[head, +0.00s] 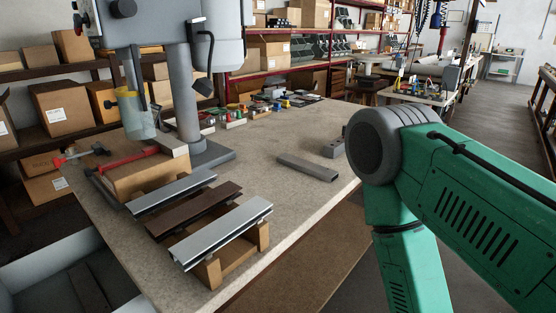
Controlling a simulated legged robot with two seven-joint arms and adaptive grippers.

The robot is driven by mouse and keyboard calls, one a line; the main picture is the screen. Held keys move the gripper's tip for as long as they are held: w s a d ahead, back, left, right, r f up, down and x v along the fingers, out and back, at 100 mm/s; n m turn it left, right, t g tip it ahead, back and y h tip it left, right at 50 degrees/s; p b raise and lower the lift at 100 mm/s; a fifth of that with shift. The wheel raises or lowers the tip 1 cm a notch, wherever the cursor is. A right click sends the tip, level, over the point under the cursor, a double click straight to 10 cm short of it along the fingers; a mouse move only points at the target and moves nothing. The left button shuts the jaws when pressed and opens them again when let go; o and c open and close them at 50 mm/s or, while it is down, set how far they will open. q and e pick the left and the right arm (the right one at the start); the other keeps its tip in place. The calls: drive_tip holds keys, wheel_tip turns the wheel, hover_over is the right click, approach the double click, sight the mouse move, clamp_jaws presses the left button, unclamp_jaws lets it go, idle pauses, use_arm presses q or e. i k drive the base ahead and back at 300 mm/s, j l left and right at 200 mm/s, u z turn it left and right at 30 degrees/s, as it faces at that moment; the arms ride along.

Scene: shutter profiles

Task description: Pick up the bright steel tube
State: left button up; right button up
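Three long profiles lie side by side across a wooden stand (208,272) on the workbench (250,150). The nearest is a bright silver profile (222,233), the middle one is a dark brown profile (193,208), and the farthest is a silver-grey profile (172,190). A separate duller grey bar (307,167) lies flat on the bench to their right. I cannot tell for sure which of these metal pieces is the bright steel tube. My green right arm fills the right side, apart from the bench pieces, and its gripper is out of frame. My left gripper does not show.
A drill press with a grey column (187,105) stands behind the profiles. A cardboard-coloured box (150,175) with a red-handled tool (127,161) is beside it. Small coloured parts (262,108) line the bench's back edge. The middle is clear.

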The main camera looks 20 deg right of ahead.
sight(327, 175)
drive_tip(key=i+l, duration=0.1)
drive_tip(key=l, duration=0.3)
drive_tip(key=i+l, duration=0.15)
drive_tip(key=l, duration=0.2)
drive_tip(key=i+l, duration=0.1)
drive_tip(key=l, duration=0.3)
drive_tip(key=i+l, duration=0.15)
drive_tip(key=l, duration=0.2)
drive_tip(key=i+l, duration=0.1)
drive_tip(key=l, duration=0.3)
drive_tip(key=i+l, duration=0.1)
drive_tip(key=l, duration=0.25)
